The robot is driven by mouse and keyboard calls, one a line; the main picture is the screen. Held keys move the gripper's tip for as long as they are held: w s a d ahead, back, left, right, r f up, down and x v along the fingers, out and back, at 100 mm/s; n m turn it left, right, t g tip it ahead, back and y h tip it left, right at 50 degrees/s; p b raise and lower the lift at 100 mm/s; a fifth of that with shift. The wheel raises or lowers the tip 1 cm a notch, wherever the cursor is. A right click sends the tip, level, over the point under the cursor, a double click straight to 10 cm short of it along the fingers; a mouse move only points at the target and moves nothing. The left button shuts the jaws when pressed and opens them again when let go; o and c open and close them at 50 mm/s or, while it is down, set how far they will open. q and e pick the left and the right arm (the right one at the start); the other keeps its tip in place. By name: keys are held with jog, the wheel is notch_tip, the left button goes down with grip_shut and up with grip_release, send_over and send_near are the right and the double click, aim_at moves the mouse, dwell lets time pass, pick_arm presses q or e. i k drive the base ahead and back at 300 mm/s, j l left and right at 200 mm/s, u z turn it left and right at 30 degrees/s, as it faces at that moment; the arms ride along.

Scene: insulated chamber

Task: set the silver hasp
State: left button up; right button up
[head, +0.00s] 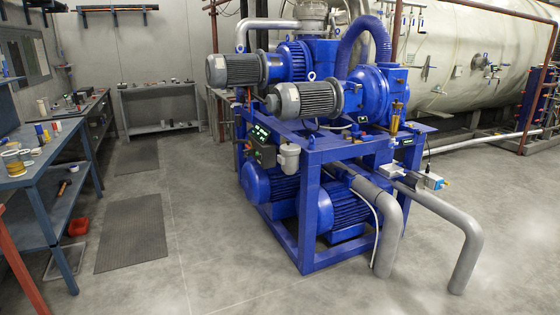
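I cannot pick out a silver hasp in the head view. Several small metal fittings sit on the side of a large pale tank (450,40) at the back right, one of them a handle-like fitting (428,68). They are too small to tell apart. Neither my left nor my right gripper is in view.
A blue pump skid (308,205) with grey motors stands in the middle, its grey pipes (465,255) reaching the floor at right. A blue workbench (50,160) is at left, a grey bench (160,110) behind. The floor (200,250) between bench and skid is mostly clear.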

aim_at(247, 153)
jog(key=i+u, duration=0.1)
jog(key=i, duration=0.45)
jog(key=i+l, duration=0.1)
jog(key=i, duration=0.45)
jog(key=i+l+u, duration=0.15)
jog(key=i, duration=0.4)
jog(key=i+l, duration=0.1)
jog(key=i, duration=0.45)
jog(key=i+j+z, duration=0.1)
jog(key=z, duration=0.3)
jog(key=i+j+z, duration=0.15)
jog(key=z, duration=0.2)
jog(key=i, duration=0.1)
